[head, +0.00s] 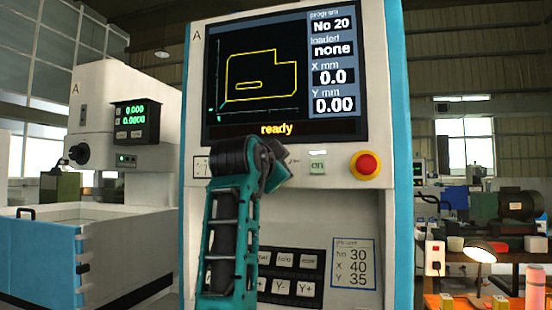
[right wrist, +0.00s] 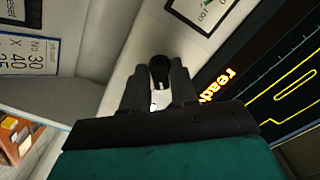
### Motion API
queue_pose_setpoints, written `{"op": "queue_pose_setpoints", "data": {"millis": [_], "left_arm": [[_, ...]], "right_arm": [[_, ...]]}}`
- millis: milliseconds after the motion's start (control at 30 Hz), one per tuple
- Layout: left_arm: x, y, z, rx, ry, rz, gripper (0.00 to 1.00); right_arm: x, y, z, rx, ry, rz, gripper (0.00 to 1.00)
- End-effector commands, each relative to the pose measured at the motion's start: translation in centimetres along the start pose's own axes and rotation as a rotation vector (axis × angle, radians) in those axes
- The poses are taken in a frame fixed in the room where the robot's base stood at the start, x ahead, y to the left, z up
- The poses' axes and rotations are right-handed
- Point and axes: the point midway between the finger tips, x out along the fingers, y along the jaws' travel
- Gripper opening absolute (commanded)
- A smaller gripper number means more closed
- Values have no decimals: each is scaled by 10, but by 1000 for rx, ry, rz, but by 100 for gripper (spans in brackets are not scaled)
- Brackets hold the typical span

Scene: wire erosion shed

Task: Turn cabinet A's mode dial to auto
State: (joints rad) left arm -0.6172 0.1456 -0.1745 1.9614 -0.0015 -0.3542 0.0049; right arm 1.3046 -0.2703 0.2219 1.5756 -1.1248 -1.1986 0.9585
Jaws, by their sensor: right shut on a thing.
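Cabinet A (head: 377,120) stands in front of me with a lit screen (head: 270,80) that reads "ready", "No 20" and loaded "none". In the right wrist view, the black mode dial (right wrist: 159,70) sticks out of the pale panel. My right gripper (right wrist: 157,88) is shut on the dial, one finger on each side. In the head view my teal and black right arm covers the dial and most of its label. I cannot tell which mode the dial points to. My left gripper is not in view.
A red stop button (head: 366,165) and a green-lit "on" button (head: 317,167) sit right of the dial area. A keypad (head: 290,275) and a preset label (head: 353,262) are below. Another machine body (head: 110,185) stands at left; a cluttered workbench with a lamp (head: 484,252) at right.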

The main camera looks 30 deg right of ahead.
Motion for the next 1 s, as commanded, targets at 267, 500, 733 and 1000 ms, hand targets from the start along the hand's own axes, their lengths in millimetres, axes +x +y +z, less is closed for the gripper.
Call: {"op": "queue_pose_setpoints", "data": {"millis": [267, 500, 733, 1000], "left_arm": [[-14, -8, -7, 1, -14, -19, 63], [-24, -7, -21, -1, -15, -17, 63], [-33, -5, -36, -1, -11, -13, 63], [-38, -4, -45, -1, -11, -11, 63]], "right_arm": [[0, -1, -1, -267, -4, 4, 0], [0, -1, 0, -491, -5, 4, 0], [0, 0, 0, -672, -6, 3, 0], [0, 1, 1, -813, -6, 4, 0]]}}
